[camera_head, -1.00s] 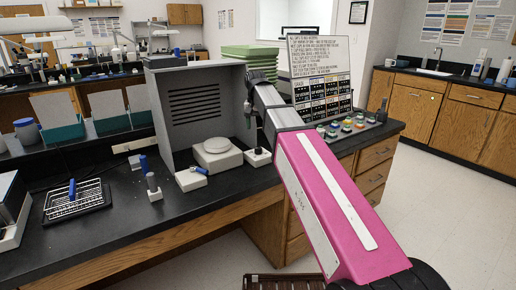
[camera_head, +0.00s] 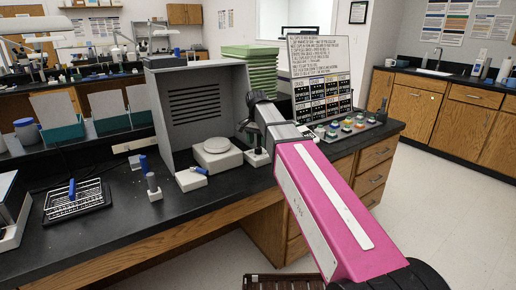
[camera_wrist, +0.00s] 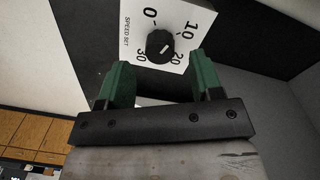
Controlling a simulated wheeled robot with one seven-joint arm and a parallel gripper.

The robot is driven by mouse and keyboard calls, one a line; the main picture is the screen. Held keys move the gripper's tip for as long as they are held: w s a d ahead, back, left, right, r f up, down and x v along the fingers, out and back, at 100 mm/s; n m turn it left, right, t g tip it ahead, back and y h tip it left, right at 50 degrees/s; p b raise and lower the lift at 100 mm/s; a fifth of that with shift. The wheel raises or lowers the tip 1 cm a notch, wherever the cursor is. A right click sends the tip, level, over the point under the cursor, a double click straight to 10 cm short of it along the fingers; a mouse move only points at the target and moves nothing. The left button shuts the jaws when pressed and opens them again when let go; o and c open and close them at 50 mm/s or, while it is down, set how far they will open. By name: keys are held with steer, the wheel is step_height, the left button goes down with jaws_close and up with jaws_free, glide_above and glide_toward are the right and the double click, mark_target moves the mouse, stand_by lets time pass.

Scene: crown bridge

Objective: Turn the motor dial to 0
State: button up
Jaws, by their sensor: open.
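The motor dial (camera_wrist: 161,46) is a round black knob on a white plate (camera_wrist: 137,28) marked SPEED SET, with 0, 10, 20 and 30 around it. A light pointer line on the knob slants to the upper right, roughly toward 10. The wrist view shows my gripper (camera_wrist: 162,82) with two green fingers wide apart, open and empty. The fingers frame the knob's lower side in the picture; I see no contact. In the head view my gripper (camera_head: 250,126) is small and partly hidden by my wrist, and I cannot make out the dial.
On the black bench stand a grey vented enclosure (camera_head: 199,106), a white round-topped device (camera_head: 217,154), a tube rack (camera_head: 78,200) and stacked green trays (camera_head: 262,68). A sign board (camera_head: 320,72) and a panel of coloured knobs (camera_head: 346,126) are to the right. The floor at right is clear.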

mark_target(258, 148)
steer(key=shift+f, duration=1.55)
steer(key=c, duration=0.9)
steer(key=shift+c, duration=0.2)
steer(key=n, duration=0.5)
steer(key=shift+n, duration=2.5)
